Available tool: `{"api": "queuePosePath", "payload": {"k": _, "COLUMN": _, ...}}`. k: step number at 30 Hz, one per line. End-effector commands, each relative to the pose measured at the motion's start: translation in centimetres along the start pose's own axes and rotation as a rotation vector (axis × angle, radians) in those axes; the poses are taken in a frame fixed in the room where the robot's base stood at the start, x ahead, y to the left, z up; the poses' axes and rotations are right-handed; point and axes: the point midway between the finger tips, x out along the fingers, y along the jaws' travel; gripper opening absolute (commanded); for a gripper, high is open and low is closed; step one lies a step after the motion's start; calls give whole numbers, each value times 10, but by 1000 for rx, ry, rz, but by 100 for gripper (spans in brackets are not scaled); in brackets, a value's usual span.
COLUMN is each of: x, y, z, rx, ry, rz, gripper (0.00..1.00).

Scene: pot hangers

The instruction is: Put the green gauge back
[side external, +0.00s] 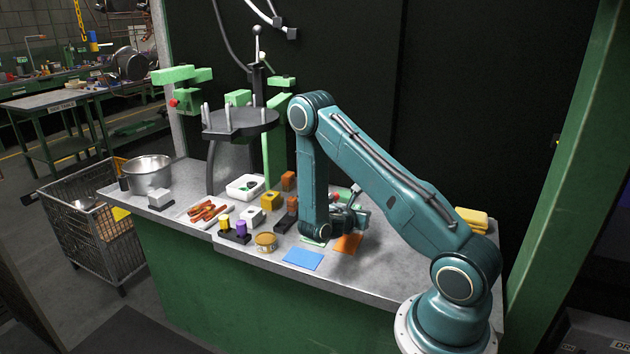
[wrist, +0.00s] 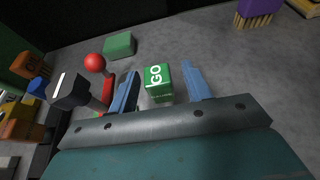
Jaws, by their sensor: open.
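The green gauge, a small green block marked GO (wrist: 158,82), stands between the two blue fingers of my gripper (wrist: 160,86) in the wrist view. The fingers are apart, with a gap visible on the right; on the left I cannot tell whether the finger touches the block. The lower part of the block is hidden behind the gripper body. In the side view my gripper is low over the right part of the bench, and I cannot make out the gauge there.
A red ball knob (wrist: 95,62) and a black block with a white line (wrist: 68,90) stand close left of my fingers. A green flat piece (wrist: 118,45) lies beyond. Blue (side external: 303,259) and orange (side external: 348,243) mats lie on the bench.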

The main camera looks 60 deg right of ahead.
Motion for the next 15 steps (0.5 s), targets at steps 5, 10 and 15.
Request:
{"api": "queuePosePath", "payload": {"k": 5, "x": 0, "y": 0, "z": 0, "rx": 0, "ry": 0, "rz": 0, "gripper": 49}}
{"api": "queuePosePath", "payload": {"k": 10, "x": 0, "y": 0, "z": 0, "rx": 0, "ry": 0, "rz": 0, "gripper": 49}}
{"api": "queuePosePath", "payload": {"k": 15, "x": 0, "y": 0, "z": 0, "rx": -1, "ry": 0, "rz": 0, "gripper": 24}}
